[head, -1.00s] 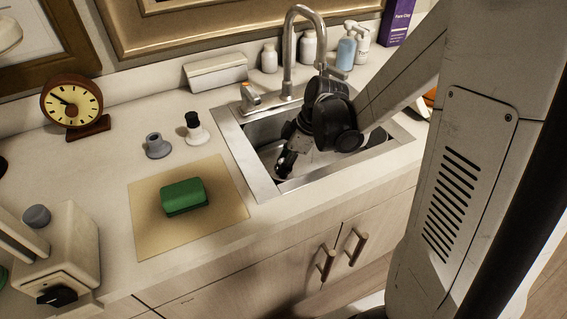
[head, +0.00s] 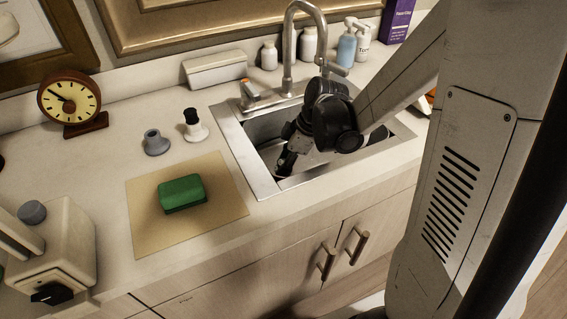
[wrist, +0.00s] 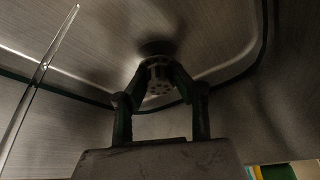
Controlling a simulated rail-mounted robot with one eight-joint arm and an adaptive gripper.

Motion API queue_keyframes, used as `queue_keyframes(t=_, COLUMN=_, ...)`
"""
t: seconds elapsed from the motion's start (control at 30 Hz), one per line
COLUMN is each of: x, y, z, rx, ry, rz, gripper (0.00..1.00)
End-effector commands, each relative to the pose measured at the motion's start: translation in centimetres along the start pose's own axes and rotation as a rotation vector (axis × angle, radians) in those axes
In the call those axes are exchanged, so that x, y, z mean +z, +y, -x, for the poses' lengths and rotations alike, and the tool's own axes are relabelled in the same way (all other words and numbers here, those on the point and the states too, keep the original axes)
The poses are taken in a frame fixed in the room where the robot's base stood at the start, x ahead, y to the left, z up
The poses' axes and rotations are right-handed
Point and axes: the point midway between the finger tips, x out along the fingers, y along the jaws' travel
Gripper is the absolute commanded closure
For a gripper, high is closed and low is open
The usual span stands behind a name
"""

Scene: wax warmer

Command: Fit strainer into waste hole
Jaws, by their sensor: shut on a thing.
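The strainer (wrist: 159,89) is a small round metal piece with holes in its face. In the wrist view my gripper (wrist: 160,76) is shut on it, one finger on each side. A dark round patch, which looks like the waste hole (wrist: 156,47), lies in the sink floor just beyond the strainer. I cannot tell whether the strainer touches the hole's rim. In the head view my gripper (head: 286,163) is down inside the steel sink (head: 262,181), near its front left. The strainer and the hole are hidden there by the arm and the sink wall.
The faucet (head: 289,60) arches over the back of the sink. A green sponge (head: 181,193) lies on a tan mat (head: 225,213) to the left. Two small stoppers (head: 156,143) stand behind the mat. Bottles (head: 347,48) line the wall. A thin clear rod (wrist: 42,68) crosses the wrist view's left side.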

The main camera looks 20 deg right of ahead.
Motion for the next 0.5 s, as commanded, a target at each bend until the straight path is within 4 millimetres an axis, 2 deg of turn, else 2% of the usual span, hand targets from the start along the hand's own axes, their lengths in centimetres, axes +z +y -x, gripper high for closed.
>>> queue_keyframes(t=0.5, x=0.37, y=0.00, z=-0.88, rx=0.000, ry=0.000, rz=0.000, gripper=1.00)
